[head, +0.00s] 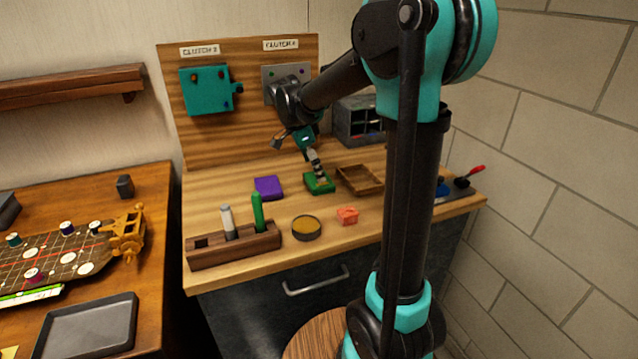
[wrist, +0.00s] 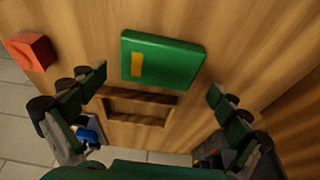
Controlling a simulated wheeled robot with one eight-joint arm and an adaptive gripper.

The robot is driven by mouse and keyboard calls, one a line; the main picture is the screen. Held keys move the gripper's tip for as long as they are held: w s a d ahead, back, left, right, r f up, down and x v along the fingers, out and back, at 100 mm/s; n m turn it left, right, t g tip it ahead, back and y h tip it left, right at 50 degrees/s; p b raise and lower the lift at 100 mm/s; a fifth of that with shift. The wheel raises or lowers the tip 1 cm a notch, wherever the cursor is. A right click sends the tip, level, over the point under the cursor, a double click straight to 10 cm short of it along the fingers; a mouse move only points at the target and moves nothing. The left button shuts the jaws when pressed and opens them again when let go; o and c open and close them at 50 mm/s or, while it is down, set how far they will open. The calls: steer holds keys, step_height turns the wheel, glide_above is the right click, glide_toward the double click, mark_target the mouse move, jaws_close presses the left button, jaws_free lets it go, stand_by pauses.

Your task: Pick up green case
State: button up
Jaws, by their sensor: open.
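The green case (head: 319,183) lies flat on the wooden worktop in the head view, right of a purple case (head: 268,188). In the wrist view the green case (wrist: 180,62) shows whole, with a yellow mark on its top. My gripper (head: 316,165) is over the case in the head view and hides part of it. In the wrist view my gripper (wrist: 158,85) is open, with one finger to each side and nothing between them touching the case.
A wooden tray (head: 344,183) sits just right of the green case. An orange block (head: 348,215), a round tin (head: 306,236) and a wooden holder (head: 205,258) with two upright markers stand nearer the front edge. A wooden panel (head: 232,143) rises behind.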

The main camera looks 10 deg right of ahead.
steer(key=shift+x, duration=1.5)
steer(key=c, duration=1)
steer(key=shift+o, duration=0.2)
steer(key=shift+r, duration=0.15)
